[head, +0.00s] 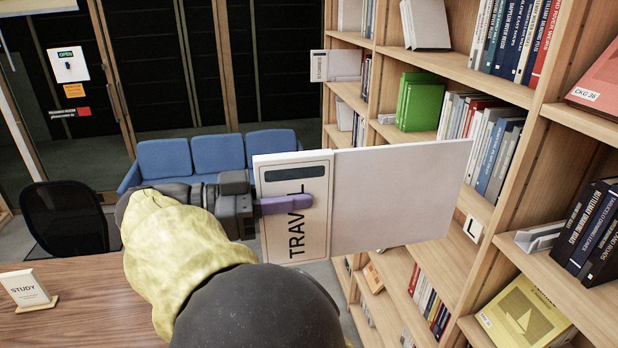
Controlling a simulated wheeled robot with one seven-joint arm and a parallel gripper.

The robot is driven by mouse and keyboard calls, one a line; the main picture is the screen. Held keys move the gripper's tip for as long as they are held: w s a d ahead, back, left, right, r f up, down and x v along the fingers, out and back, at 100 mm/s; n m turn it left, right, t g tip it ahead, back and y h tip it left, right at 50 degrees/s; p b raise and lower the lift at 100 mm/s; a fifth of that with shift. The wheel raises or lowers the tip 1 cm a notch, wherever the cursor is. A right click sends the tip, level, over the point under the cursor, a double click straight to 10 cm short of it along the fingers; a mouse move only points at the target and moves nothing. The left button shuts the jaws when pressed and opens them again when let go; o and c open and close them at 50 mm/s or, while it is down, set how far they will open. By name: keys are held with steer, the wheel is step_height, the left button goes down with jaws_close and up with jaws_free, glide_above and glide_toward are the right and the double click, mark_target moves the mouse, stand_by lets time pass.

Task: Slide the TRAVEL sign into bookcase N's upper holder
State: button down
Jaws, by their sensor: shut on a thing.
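The TRAVEL sign (400,195) is a wide white panel with a cream end strip. The strip has a dark bar and the word TRAVEL running vertically. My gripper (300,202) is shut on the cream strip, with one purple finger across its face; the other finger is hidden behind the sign. The sign is held in the air, its white end reaching right in front of the bookcases (487,265). I cannot tell whether it touches one. A label L (473,229) shows on an upright; no label N is readable. No empty upper holder is clearly seen.
Another white sign (337,65) juts left from a farther bookcase. Shelves hold books, including green ones (418,102). A grey bracket-like piece (540,237) lies on a right shelf. A wooden table (85,315) with a STUDY sign (27,289) is lower left; blue seats (218,155) stand behind.

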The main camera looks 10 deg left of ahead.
steer(key=p+v, duration=0.4)
steer(key=v, duration=0.3)
steer(key=shift+a+p, duration=0.25)
steer(key=shift+p, duration=0.1)
steer(key=shift+s, duration=0.1)
